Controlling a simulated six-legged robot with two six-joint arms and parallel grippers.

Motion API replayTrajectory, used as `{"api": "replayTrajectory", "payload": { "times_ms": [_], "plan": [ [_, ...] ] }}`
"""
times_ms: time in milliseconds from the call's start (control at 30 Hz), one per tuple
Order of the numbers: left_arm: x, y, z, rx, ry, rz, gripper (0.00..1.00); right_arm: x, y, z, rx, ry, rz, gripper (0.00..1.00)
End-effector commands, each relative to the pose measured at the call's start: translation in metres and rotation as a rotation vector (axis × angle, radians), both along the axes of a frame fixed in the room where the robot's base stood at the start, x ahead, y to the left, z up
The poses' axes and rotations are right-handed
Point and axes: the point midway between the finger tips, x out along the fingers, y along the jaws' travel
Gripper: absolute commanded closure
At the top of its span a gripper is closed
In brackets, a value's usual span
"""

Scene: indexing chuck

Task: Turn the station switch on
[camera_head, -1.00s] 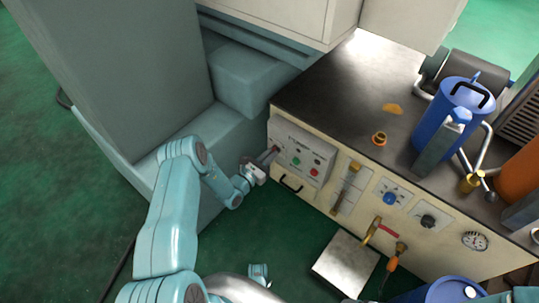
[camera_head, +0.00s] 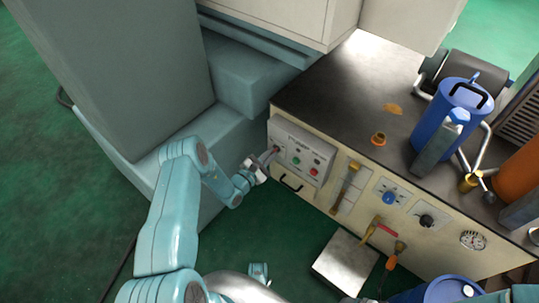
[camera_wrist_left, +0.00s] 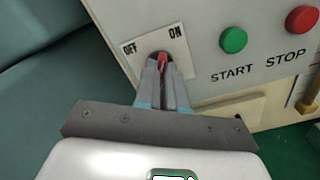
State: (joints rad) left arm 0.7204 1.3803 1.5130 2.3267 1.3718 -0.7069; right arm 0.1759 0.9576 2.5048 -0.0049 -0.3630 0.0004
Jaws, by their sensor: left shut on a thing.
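The station switch (camera_wrist_left: 162,58) has a red handle on a white plate marked OFF at its left and ON at its right. My left gripper (camera_wrist_left: 163,82) is shut on the red handle, with a finger on either side of it. The fingers hide much of the handle, so I cannot tell exactly which mark it points to. In the head view my left gripper (camera_head: 268,157) reaches the left end of the grey control box (camera_head: 301,149), where the switch is hidden behind the fingertips. My right gripper is not clearly in view.
A green START button (camera_wrist_left: 233,40) and a red STOP button (camera_wrist_left: 302,19) sit right of the switch. A black drawer handle (camera_head: 291,184) is below the box. A teal machine housing (camera_head: 205,150) stands close at the left. The green floor below is mostly clear.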

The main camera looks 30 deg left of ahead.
Motion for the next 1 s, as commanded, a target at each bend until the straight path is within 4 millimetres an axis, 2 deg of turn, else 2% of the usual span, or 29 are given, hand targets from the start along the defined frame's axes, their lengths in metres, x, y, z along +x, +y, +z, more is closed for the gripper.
{"api": "replayTrajectory", "payload": {
  "times_ms": [267,367,400,667,767,867,1000],
  "plan": [
    [-0.001,0.0,-0.001,0.002,0.003,0.001,1.0,0.0,0.0,0.0,0.0,0.0,0.0,0.17],
    [-0.001,0.0,-0.001,0.002,0.003,0.001,0.68,0.0,0.0,0.0,0.0,0.0,0.0,0.17],
    [-0.001,0.0,-0.001,0.002,0.003,0.001,0.65,0.0,0.0,0.0,0.0,0.0,0.0,0.17],
    [-0.001,0.0,0.0,0.001,0.002,0.001,0.65,0.0,0.0,0.0,0.0,0.0,0.0,0.17],
    [-0.008,0.001,0.0,0.0,0.003,0.002,0.65,0.0,0.0,0.003,0.0,0.0,0.0,0.17],
    [-0.024,0.003,0.002,-0.001,0.005,0.003,0.65,0.0,0.0,0.01,0.0,0.0,0.0,0.17],
    [-0.06,0.006,0.003,-0.004,0.006,0.006,0.65,0.0,0.0,0.021,0.0,0.0,0.0,0.17]
  ]
}}
